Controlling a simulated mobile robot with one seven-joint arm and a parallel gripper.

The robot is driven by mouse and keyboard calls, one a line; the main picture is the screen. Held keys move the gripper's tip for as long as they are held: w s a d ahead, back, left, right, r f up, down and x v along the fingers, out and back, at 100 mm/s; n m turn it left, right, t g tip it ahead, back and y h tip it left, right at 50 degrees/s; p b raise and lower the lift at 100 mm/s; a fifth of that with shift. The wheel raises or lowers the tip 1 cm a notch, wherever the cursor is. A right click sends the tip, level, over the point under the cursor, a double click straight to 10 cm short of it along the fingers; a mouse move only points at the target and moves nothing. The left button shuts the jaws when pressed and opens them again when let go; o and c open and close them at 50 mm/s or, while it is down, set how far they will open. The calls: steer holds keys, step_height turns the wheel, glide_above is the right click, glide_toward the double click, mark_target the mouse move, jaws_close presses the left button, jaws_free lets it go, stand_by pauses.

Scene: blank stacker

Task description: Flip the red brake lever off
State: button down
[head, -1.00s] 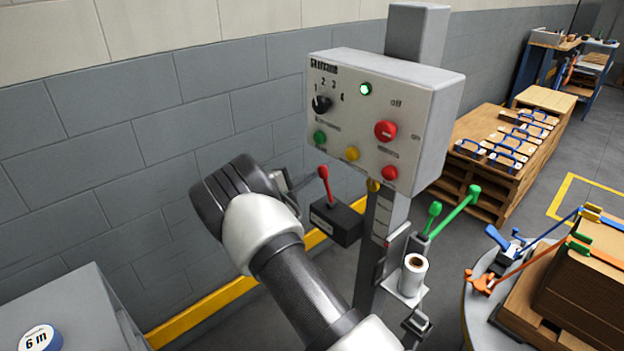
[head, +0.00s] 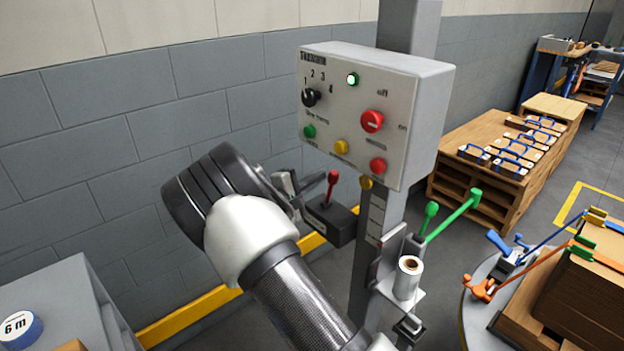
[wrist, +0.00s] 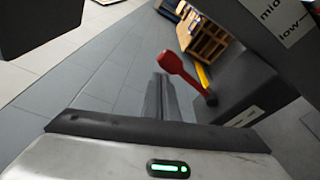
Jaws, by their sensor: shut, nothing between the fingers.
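The red brake lever (head: 332,184) stands up from a dark box (head: 338,222) on the left side of the grey post, below the control panel. It leans slightly to the right at its top. My gripper (head: 300,190) is just left of the lever, with its fingers shut and empty. In the wrist view the red lever (wrist: 180,72) rises from the dark box (wrist: 230,85) to the right of my shut fingers (wrist: 160,98). I see no clear contact between the fingers and the lever.
The control panel (head: 358,110) with buttons and a lit green lamp hangs just above the lever. Green levers (head: 450,218) and a white roll (head: 408,278) are on the post's right. A grey wall (head: 90,140) stands behind. A grey cabinet (head: 60,290) is at lower left.

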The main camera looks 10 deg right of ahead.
steer(key=shift+s+d+f+b, duration=0.15)
steer(key=shift+s+d+b, duration=0.4)
steer(key=shift+s, duration=0.45)
steer(key=shift+s+d+f, duration=0.2)
steer(key=shift+s+d, duration=0.1)
steer(key=shift+d, duration=0.1)
steer(key=shift+s+d, duration=0.1)
steer(key=shift+s, duration=0.05)
steer(key=p, duration=0.2)
glide_toward(332, 182)
steer(key=a, duration=0.6)
steer(key=shift+a+r, duration=0.1)
steer(key=shift+a, duration=0.05)
